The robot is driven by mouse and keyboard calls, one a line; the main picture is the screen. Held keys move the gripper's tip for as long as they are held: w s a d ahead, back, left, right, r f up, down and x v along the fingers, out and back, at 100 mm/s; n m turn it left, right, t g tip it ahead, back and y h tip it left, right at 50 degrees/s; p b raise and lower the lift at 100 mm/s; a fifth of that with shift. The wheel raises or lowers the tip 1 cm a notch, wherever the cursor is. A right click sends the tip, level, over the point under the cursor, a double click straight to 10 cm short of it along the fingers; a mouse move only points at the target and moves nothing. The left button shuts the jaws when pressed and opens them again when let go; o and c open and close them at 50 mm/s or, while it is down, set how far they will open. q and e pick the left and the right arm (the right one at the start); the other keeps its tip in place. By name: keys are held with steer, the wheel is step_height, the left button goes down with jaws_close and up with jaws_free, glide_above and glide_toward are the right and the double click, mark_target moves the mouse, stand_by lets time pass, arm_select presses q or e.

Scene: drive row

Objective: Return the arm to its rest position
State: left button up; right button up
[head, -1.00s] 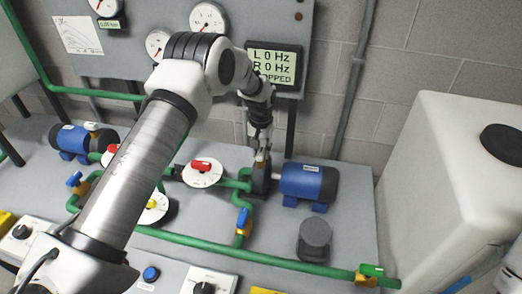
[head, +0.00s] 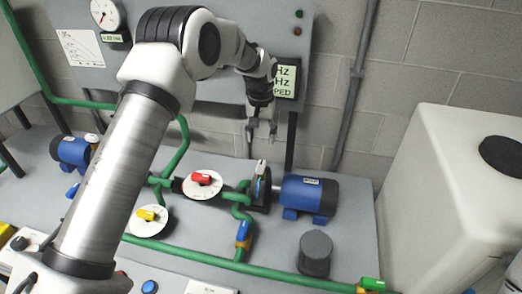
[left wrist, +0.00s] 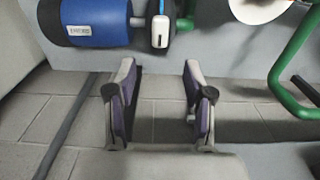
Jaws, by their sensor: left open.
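My left arm comes in from the left in the head view and bends at its elbow near the top. My left gripper (head: 262,130) hangs from it, open and empty, above and behind the pump beside the right blue motor (head: 308,196). In the left wrist view my left gripper (left wrist: 160,95) shows its two fingers apart with only floor and panel edge between them. The blue motor (left wrist: 95,22) and a small white-topped piece (left wrist: 160,30) lie beyond the fingertips. My right gripper is not in view.
Green pipes, a red-handled valve (head: 202,181), a yellow-handled valve (head: 148,218) and a blue-handled valve (head: 243,233) cover the grey bench. A display (head: 285,80) is partly hidden behind my arm. A white tank (head: 440,200) stands at right.

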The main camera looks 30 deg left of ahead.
arm_select(q)
steer(key=shift+r, duration=0.45)
steer(key=shift+r, duration=0.1)
